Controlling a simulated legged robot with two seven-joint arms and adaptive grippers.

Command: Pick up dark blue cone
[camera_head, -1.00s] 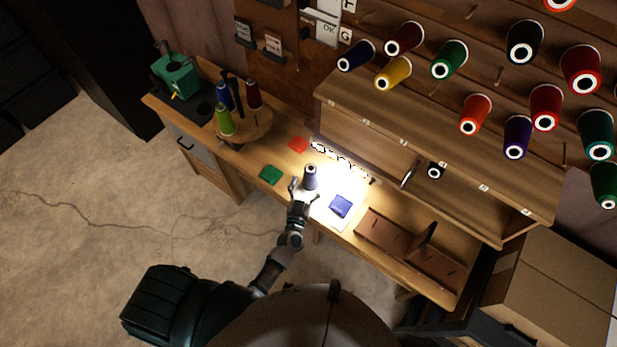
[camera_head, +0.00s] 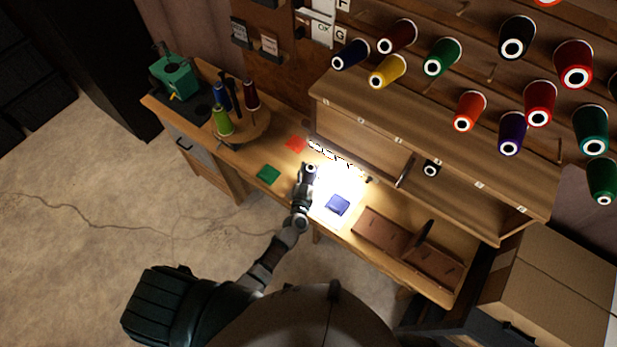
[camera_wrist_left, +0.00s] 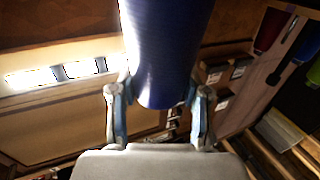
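The dark blue cone stands on the brightly lit part of the workbench. In the head view only its pale top (camera_head: 311,168) shows clearly, with my left gripper (camera_head: 307,172) around it. In the left wrist view the cone (camera_wrist_left: 167,50) fills the upper middle and runs out of the top edge. The two fingers of my left gripper (camera_wrist_left: 160,112) lie along both its sides and appear to press on it. Whether the cone is off the bench cannot be told. My right gripper is in neither view.
A blue pad (camera_head: 337,205), a green pad (camera_head: 268,174) and a red pad (camera_head: 296,144) lie on the workbench (camera_head: 228,157). A round spool stand (camera_head: 250,133) is at left, a brown rack (camera_head: 380,231) at right. Several thread cones hang on the wall above.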

